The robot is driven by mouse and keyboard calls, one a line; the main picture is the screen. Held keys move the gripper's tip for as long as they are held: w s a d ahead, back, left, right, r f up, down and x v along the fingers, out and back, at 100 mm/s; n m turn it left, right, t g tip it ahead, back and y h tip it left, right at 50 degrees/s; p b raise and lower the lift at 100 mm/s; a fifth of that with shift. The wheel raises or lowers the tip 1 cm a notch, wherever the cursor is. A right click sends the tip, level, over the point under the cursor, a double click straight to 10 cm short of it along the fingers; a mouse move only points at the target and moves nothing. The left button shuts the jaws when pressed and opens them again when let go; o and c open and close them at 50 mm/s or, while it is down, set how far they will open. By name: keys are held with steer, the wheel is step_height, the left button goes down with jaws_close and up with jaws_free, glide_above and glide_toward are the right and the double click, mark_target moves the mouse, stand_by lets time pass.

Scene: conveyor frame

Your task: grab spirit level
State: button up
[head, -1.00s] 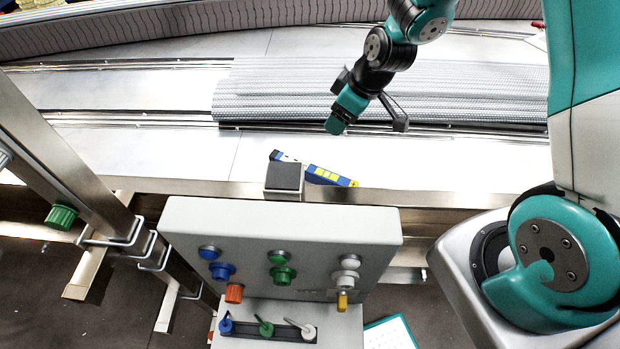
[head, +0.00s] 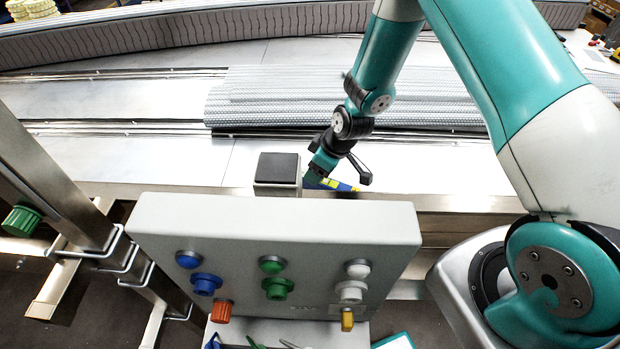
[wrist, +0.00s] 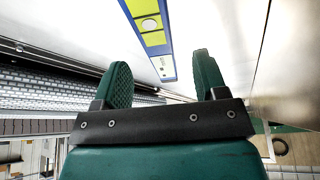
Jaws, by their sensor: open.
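The spirit level (head: 345,187) is a blue bar with yellow-green panels, lying on the bare metal ledge behind the control box. In the head view, my gripper (head: 318,172) covers part of it, and only a short stretch shows. In the wrist view, the level (wrist: 150,38) runs from the top edge down to an end lying between the directions of the two fingers. My gripper (wrist: 162,78) is open with nothing between its fingers. I cannot tell the exact height of the fingers above the level.
A grey control box (head: 275,218) with coloured buttons and knobs stands in front of the ledge. A dark-topped square post (head: 278,170) stands close left of my gripper. A ribbed conveyor belt (head: 285,100) lies behind. The metal surface (head: 130,155) to the left is clear.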

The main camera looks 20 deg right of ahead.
steer(key=shift+p+x, duration=0.9)
steer(key=shift+x, duration=2.45)
steer(key=shift+w+d, duration=0.1)
steer(key=c, duration=1.1)
steer(key=shift+c, duration=0.2)
steer(key=shift+r, duration=0.1)
